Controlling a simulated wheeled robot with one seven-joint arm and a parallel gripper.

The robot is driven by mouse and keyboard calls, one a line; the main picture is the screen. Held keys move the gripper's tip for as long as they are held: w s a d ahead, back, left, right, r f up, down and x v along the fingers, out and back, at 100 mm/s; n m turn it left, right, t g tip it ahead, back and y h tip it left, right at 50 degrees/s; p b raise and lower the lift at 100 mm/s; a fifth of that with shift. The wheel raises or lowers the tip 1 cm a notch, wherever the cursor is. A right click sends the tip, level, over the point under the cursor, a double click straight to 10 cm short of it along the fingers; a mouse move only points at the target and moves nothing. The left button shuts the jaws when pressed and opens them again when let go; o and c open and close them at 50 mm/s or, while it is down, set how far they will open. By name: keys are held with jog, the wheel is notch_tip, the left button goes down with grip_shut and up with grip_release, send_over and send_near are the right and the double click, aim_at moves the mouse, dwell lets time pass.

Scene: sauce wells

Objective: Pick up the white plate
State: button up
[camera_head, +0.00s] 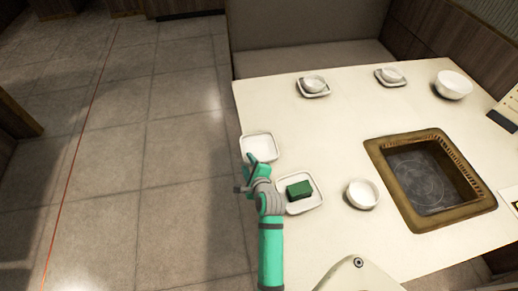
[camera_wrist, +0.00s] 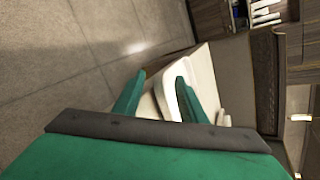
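An empty white square plate (camera_head: 259,142) lies at the left edge of the table in the head view. It also shows in the wrist view (camera_wrist: 168,88), between my fingers and close to the right one. My gripper (camera_head: 246,174) is at the table's left edge, just in front of the plate, with one finger overlapping the plate's near side in the picture. In the wrist view my gripper (camera_wrist: 161,77) is open, with a wide gap between its green fingers. I cannot tell whether a finger touches the plate.
A second white plate (camera_head: 314,201) with a green block (camera_head: 299,189) sits right of my gripper. A white bowl (camera_head: 362,194) and a brown-framed grill (camera_head: 432,181) are farther right. Small bowls on saucers stand at the back. Open floor (camera_head: 150,130) lies left of the table (camera_head: 325,135).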

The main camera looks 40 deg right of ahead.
grip_shut()
jog(key=shift+r, duration=0.1)
